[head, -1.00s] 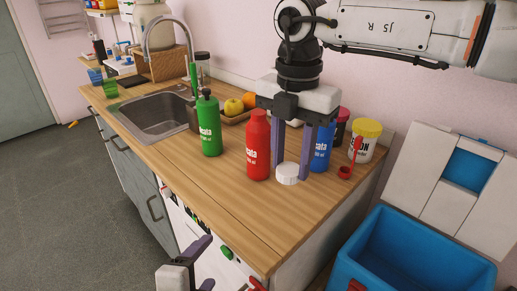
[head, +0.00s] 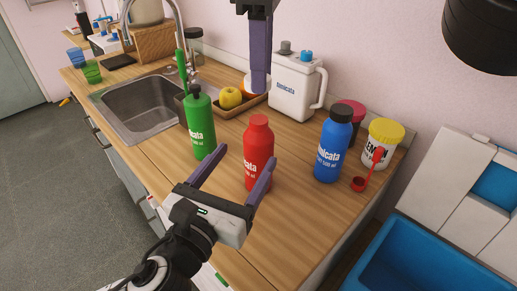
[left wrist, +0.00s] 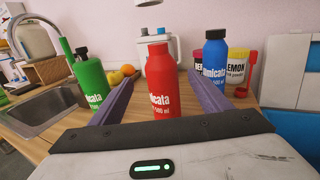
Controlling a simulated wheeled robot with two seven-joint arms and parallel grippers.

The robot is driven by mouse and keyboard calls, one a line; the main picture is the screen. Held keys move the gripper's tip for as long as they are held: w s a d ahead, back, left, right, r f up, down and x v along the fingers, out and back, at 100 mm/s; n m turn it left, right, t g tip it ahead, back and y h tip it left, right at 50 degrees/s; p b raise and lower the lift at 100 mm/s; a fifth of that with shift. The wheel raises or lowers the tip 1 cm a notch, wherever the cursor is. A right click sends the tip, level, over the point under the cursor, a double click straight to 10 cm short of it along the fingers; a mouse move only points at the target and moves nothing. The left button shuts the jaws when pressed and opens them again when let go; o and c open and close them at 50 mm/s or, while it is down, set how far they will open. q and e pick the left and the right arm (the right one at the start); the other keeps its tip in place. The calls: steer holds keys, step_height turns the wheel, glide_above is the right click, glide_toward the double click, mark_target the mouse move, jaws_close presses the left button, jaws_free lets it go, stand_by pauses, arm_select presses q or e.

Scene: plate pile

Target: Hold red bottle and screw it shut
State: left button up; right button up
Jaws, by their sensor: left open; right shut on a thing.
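The red bottle (head: 258,150) stands upright on the wooden counter; its top is red, and I see no white cap on it. It also shows in the left wrist view (left wrist: 162,85). My left gripper (head: 250,155) is open, its fingers spread and pointing at the bottle from the front; one finger overlaps the bottle's lower right edge in the head view. My right gripper (head: 260,88) is high at the top, shut on the white cap (head: 247,86), which is mostly hidden behind its fingers. The cap's underside shows at the top of the left wrist view (left wrist: 147,2).
A green bottle (head: 201,130) stands left of the red one and a blue bottle (head: 331,150) right. Behind are a white jug (head: 293,88), a fruit tray and a lemon tub (head: 380,145). The sink (head: 143,103) is left.

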arm_select(q)
steer(key=shift+s+r, duration=0.1)
steer(key=shift+s, duration=0.25)
arm_select(e)
steer(key=shift+s+r, duration=0.15)
steer(key=shift+s, duration=0.25)
arm_select(q)
steer(key=x, duration=1.2)
steer(key=shift+w, duration=0.1)
arm_select(e)
steer(key=shift+w, duration=0.1)
arm_select(q)
steer(key=c, duration=1.6)
arm_select(e)
glide_above(262, 120)
steer(key=shift+w+f, duration=0.1)
steer(key=shift+f, duration=2.45)
steer(key=shift+f, duration=0.9)
steer(key=shift+f, duration=0.6)
